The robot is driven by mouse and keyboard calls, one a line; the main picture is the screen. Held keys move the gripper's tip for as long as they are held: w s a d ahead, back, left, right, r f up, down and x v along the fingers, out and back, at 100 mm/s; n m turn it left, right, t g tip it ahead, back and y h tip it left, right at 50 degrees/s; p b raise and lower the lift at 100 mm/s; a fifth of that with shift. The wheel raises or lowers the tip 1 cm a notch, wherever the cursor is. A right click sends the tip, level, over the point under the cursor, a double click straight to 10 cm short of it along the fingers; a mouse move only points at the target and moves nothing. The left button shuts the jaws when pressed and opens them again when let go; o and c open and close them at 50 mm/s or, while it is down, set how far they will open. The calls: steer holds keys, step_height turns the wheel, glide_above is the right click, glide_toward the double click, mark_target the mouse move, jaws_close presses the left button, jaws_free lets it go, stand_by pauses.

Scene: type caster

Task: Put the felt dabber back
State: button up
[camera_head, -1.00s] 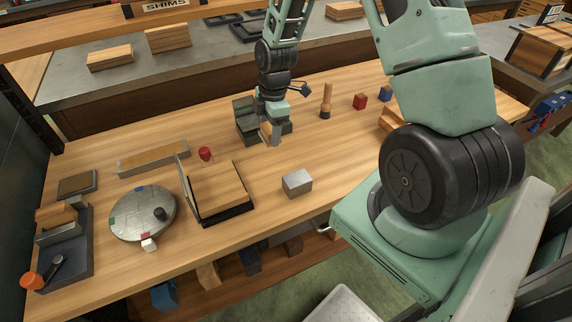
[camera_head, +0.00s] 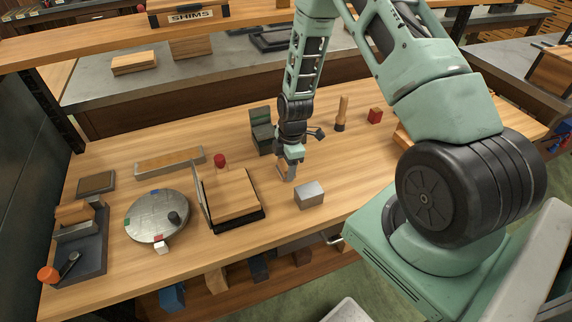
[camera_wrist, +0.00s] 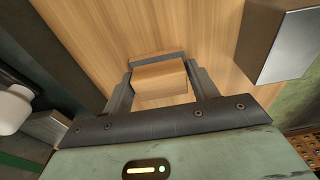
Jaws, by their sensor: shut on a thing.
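My gripper (camera_head: 288,171) is shut on a small wooden block with a dark grey layer along its far side, which looks like the felt dabber (camera_wrist: 160,82). In the wrist view it sits between both fingers, over bare wooden bench. In the head view the block is mostly hidden by the fingers, and I cannot tell whether it touches the bench. A dark green-grey stepped stand (camera_head: 261,132) is just behind and left of my gripper, apart from it. I cannot tell which place belongs to the dabber.
A grey metal block (camera_head: 309,195) is close in front and right of my gripper. A board in a black frame (camera_head: 232,195) is to the left, with a round metal plate (camera_head: 150,222) and a dark tray (camera_head: 92,255) beyond. A wooden handle (camera_head: 342,112) stands upright behind right.

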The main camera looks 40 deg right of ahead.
steer(key=shift+f, duration=0.2)
steer(key=o, duration=0.9)
steer(key=shift+o, duration=0.2)
steer(key=shift+r, duration=0.15)
